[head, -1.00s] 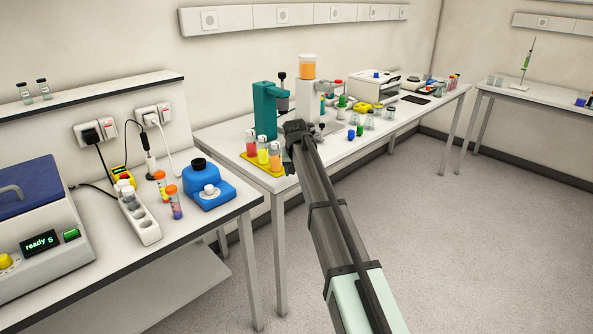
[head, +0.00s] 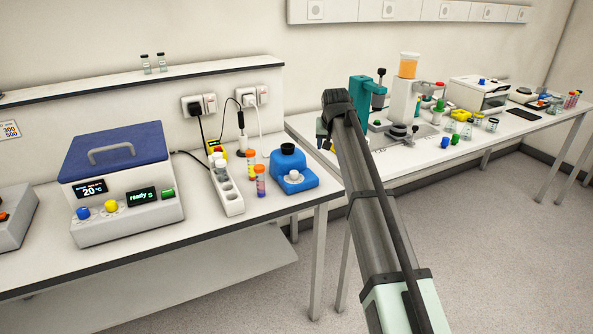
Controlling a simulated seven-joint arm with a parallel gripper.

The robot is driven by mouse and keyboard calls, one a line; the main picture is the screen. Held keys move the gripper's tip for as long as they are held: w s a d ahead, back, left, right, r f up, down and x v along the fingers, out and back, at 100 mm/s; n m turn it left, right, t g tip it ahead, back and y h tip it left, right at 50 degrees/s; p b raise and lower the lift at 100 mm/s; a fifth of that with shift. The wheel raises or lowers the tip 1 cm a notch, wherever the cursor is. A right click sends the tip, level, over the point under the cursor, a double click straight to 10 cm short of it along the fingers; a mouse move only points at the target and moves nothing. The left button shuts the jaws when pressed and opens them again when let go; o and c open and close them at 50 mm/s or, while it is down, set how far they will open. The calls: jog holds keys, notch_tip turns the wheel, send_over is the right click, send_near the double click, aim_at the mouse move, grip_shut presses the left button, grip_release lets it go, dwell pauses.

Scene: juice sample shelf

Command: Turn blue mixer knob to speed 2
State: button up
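The blue mixer (head: 300,186) stands near the right end of the left bench. It has a black round top (head: 287,149) and a light grey knob (head: 294,172) on its body. The knob's speed marking is too small to read. My gripper (head: 324,135) is at the far end of my outstretched arm, to the right of the mixer in the picture and apart from it. Its fingers are small, dark and partly hidden by the wrist, so I cannot tell whether they are open or shut.
A blue-lidded machine (head: 125,205) is further left. Sockets with cables (head: 199,106) are behind. The right bench holds a teal microscope-like device (head: 361,93) and small bottles.

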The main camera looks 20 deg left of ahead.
aim_at(294, 172)
jog(key=s+a+r+n+g+y, duration=0.1)
jog(key=s+a+r+n, duration=0.15)
jog(key=s+n, duration=0.2)
jog(key=s+a+r+n+g+y, duration=0.1)
jog(key=s+a+r+n+g, duration=0.15)
jog(key=s, duration=0.25)
jog(key=shift+t, duration=0.35)
jog(key=x, duration=1.4)
jog(key=shift+a+f, duration=0.2)
jog(key=shift+f, duration=0.1)
jog(key=c, duration=1)
